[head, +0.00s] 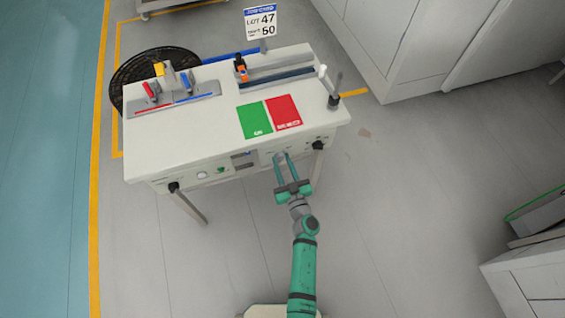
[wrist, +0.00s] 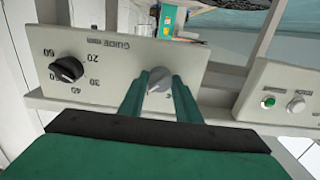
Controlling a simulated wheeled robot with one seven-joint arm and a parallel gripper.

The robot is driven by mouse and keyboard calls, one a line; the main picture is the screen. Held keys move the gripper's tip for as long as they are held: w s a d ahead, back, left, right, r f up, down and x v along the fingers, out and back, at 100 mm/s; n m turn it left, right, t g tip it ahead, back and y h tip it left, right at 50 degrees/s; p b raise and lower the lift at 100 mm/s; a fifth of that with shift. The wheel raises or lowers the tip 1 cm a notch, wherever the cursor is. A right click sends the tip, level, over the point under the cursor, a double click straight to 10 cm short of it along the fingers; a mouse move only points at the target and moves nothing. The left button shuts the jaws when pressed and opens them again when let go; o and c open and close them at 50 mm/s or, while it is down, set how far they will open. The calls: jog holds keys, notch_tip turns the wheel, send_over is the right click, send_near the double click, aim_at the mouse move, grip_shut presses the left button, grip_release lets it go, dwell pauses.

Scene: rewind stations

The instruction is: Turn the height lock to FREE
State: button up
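My gripper (head: 281,157) reaches the front edge of the workbench. In the wrist view my gripper (wrist: 159,82) has its two green fingers apart, one on each side of a grey knob (wrist: 159,79). A small gap seems to show between the knob and the fingers, so it does not look gripped. The knob sits on a light panel (wrist: 112,60) beside a black dial. Its markings are partly hidden by the fingers and too small to read, so I cannot tell its setting or confirm that it is the height lock.
The black guide dial (wrist: 66,69) has numbers from 20 to 60. Another panel carries a green button (wrist: 268,102) and a pale knob (wrist: 296,105). The bench top (head: 200,135) holds green (head: 254,119) and red (head: 283,111) areas. Floor right of the bench is clear.

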jog(key=shift+c, duration=1)
jog(key=shift+n, duration=0.3)
jog(key=n, duration=1.7)
jog(key=shift+d, duration=0.15)
jog(key=shift+n, duration=0.3)
jog(key=o, duration=1.1)
jog(key=shift+c, duration=0.2)
